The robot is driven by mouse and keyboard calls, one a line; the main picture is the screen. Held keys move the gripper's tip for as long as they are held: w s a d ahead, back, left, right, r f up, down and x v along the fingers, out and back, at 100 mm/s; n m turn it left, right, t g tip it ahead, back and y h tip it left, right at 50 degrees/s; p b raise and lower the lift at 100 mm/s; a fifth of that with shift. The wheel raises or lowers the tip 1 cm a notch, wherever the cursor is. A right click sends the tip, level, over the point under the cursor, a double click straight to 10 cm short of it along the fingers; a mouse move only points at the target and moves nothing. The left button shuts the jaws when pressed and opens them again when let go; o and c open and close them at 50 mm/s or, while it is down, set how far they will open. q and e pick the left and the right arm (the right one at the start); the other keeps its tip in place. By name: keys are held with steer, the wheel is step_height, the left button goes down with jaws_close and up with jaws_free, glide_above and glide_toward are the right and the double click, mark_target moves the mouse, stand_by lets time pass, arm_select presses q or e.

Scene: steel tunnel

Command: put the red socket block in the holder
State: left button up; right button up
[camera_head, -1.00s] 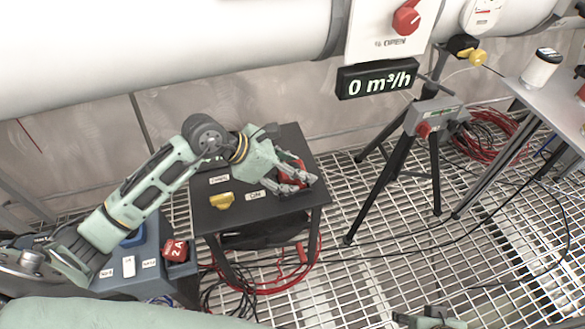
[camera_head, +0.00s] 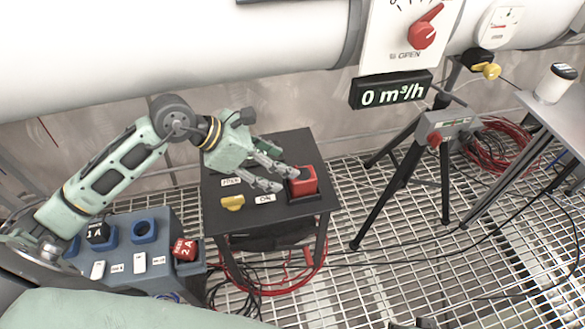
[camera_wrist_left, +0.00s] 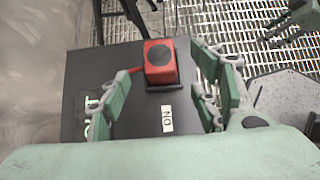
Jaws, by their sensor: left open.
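The red socket block (camera_head: 303,181) stands upright on the right part of the black table, seated in a low black holder (camera_head: 308,201). In the left wrist view the block (camera_wrist_left: 160,65) shows a dark round socket on its face, with the holder's edge (camera_wrist_left: 163,87) below it. My left gripper (camera_head: 280,178) is open, with its fingertips just left of the block.
The black table (camera_head: 228,217) also carries a yellow piece (camera_head: 233,202) and white labels. A blue-grey box (camera_head: 135,285) with a red 2 A block (camera_head: 185,249) stands lower left. A tripod (camera_head: 400,185) stands right; cables lie on the grating.

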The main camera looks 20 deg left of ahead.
arm_select(q)
steer(key=v, duration=0.3)
steer(key=shift+r, duration=0.1)
stand_by(1.2)
